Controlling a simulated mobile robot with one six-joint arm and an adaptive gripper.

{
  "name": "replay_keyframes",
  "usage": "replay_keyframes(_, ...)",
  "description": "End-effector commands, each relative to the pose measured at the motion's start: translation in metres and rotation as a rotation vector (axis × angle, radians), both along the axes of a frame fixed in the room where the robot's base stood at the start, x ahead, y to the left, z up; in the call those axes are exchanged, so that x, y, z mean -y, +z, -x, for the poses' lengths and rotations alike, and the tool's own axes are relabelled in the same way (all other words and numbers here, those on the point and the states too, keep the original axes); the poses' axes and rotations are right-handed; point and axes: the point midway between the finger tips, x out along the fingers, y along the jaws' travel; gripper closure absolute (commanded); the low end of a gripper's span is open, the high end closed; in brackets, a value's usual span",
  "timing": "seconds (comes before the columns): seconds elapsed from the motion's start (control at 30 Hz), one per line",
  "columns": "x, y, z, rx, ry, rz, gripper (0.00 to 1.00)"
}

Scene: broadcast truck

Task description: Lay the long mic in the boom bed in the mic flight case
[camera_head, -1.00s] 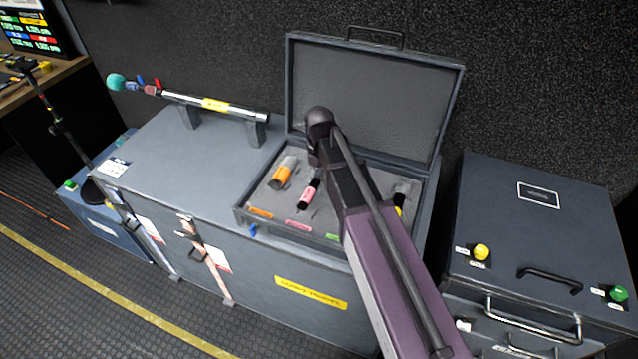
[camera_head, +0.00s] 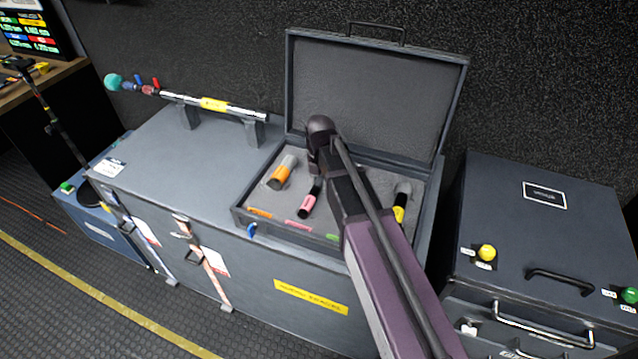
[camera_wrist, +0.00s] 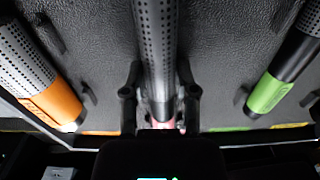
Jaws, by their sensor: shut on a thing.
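The open mic flight case (camera_head: 246,222) sits on a big grey trunk, with grey foam inside. My gripper (camera_wrist: 159,85) is shut on a perforated tube mic (camera_wrist: 155,40) with a pink band, taken to be the long mic. Its pink end also shows in the head view (camera_head: 307,206), over the case between the orange-banded mic (camera_head: 281,174) and the green-banded mic (camera_wrist: 270,92). The pink mic is close to the foam; I cannot tell whether it touches. My arm hides its far end and much of the case's middle in the head view.
A yellow-banded mic (camera_head: 400,203) lies at the right of the case. The raised lid (camera_head: 375,90) stands behind. A boom pole (camera_head: 213,104) rests on two supports on the trunk at left. A drawer case (camera_head: 545,220) stands at right.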

Motion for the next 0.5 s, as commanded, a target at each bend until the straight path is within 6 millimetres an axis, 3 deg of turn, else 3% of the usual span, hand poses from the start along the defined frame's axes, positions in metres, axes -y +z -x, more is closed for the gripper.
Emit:
replay_keyframes(0.4,0.0001,-0.0038,0.0000,0.000,0.000,0.000,1.00)
replay_keyframes(0.43,0.0001,-0.0026,0.0000,0.000,0.000,0.000,0.53)
replay_keyframes(0.5,0.0001,-0.0023,0.0000,0.000,0.000,0.000,0.33)
